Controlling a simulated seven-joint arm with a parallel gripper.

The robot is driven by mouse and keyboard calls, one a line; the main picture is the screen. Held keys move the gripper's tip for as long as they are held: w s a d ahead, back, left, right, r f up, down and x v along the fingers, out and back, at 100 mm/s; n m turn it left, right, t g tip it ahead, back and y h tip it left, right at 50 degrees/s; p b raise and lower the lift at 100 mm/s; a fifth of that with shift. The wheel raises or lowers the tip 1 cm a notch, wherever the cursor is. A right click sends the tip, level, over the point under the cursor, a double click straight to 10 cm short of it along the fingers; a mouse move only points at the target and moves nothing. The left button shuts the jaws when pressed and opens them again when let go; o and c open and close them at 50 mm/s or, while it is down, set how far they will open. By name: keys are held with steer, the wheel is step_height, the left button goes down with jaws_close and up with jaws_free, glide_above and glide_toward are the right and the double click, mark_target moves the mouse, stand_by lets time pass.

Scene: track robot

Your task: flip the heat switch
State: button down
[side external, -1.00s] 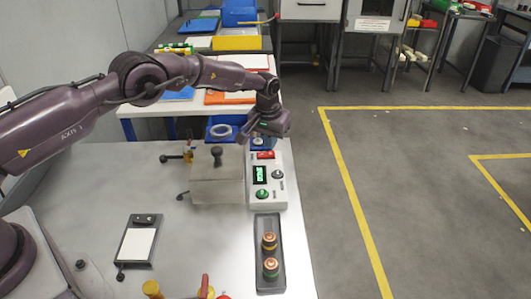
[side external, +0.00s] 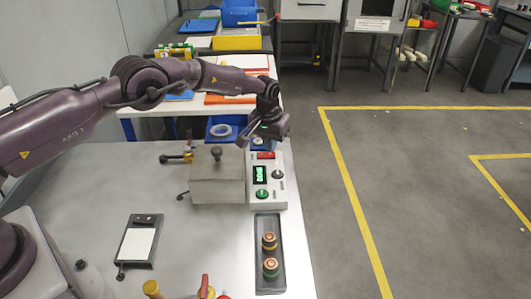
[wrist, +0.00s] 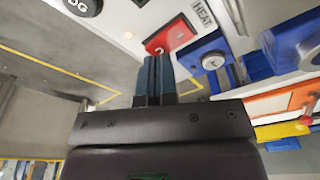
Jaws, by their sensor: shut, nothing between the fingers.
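The heat switch (wrist: 170,35) is a red rocker on a white panel, next to a "HEAT" label (wrist: 203,15) in the wrist view. In the side view the red switch (side external: 265,155) sits at the far end of the white control box (side external: 280,200). My gripper (wrist: 154,60) is shut and empty. Its fingertips show right beside the red switch and overlap its lower edge in the wrist view; I cannot tell whether they touch it. In the side view my wrist is just above the far end of the box.
The box carries a green display (side external: 260,174), a dark knob (side external: 278,174) and a green button (side external: 262,194). A grey block with a knob (side external: 215,185) stands left of it. A tray (side external: 269,222) with two round parts lies in front.

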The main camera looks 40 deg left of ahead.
steer(key=shift+f, duration=0.75)
stand_by(0.3)
steer(key=shift+r, duration=3.5)
